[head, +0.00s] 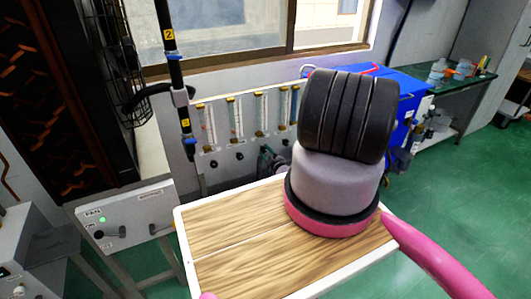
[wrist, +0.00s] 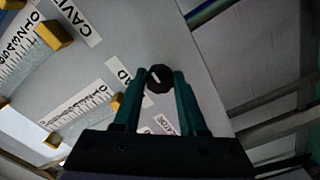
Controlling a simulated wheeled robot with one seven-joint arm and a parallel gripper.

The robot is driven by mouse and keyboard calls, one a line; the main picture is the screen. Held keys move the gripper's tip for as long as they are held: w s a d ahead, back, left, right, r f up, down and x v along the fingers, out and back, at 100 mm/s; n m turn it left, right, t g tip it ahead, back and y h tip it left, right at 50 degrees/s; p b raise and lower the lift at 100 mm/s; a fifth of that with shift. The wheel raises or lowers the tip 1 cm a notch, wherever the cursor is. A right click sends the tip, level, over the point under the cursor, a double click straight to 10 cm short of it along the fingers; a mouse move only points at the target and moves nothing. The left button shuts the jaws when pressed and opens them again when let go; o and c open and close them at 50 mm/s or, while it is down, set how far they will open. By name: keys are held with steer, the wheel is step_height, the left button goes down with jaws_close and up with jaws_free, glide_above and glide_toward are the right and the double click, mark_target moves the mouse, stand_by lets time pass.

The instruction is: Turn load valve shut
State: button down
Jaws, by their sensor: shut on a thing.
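A label ending in "AD" is partly hidden by the left finger. In the head view my gripper (head: 270,158) is small and green at the panel's lower right. My arm hides the right end of the panel there, and the knob cannot be made out.
The flow meter panel (head: 222,149) carries several tubes with yellow fittings and black knobs below. A control box (head: 128,220) with a green light stands at left. A blue cabinet (head: 408,95) is behind my arm. Green floor (head: 470,185) is clear at right.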

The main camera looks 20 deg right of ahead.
steer(key=shift+c, duration=2.3)
jaws_free()
steer(key=shift+s, duration=0.1)
steer(key=s, duration=1)
steer(key=shift+s+d, duration=0.15)
steer(key=shift+s, duration=0.25)
